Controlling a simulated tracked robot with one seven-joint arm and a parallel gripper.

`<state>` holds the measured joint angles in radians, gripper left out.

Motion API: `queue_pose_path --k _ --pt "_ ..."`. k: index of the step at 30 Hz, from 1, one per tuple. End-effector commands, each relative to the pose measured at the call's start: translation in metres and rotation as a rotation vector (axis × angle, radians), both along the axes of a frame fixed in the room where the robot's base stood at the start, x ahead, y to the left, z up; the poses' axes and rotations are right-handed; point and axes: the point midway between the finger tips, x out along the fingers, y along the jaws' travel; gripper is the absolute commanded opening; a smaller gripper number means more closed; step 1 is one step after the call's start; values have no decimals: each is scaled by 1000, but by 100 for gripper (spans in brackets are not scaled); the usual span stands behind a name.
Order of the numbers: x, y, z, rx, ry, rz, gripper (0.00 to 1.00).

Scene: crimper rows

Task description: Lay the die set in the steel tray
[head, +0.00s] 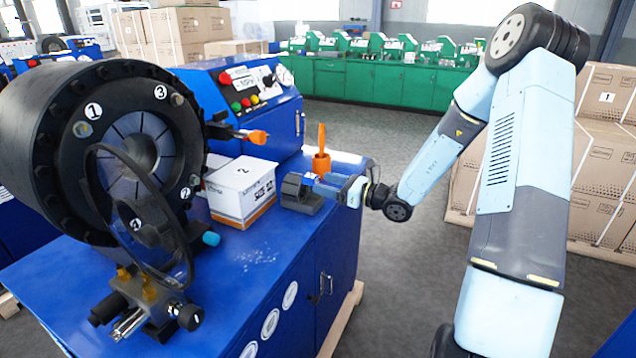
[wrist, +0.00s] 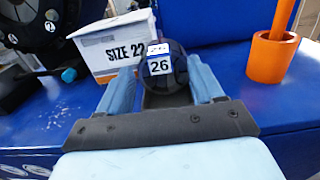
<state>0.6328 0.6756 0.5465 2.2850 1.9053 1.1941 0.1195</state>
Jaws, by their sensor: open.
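In the head view the dark die set (head: 293,187) sits near the right edge of the blue bench top, partly hidden by my gripper (head: 314,181). In the wrist view my gripper (wrist: 161,70) is open, with one light blue finger on each side of the die set. Whether the fingers touch it, I cannot tell. I cannot make out a steel tray in either view.
A white box (head: 240,196) stands left of the die set. An orange cup (head: 321,164) with an upright orange rod stands behind it. The large black crimper head (head: 60,150) fills the bench's left.

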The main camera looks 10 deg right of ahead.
Motion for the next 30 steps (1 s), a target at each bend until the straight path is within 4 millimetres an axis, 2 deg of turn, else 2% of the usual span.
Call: queue_pose_path --k 1,9,15,21,30 --pt "-6 -10 0 0 0 -4 66" --pt "-34 -53 -1 1 -1 -3 66" --pt "-48 -74 -2 2 -1 -2 66" --pt "-54 -81 -3 2 -1 -1 66" --pt "-54 -81 -3 2 -1 0 66"
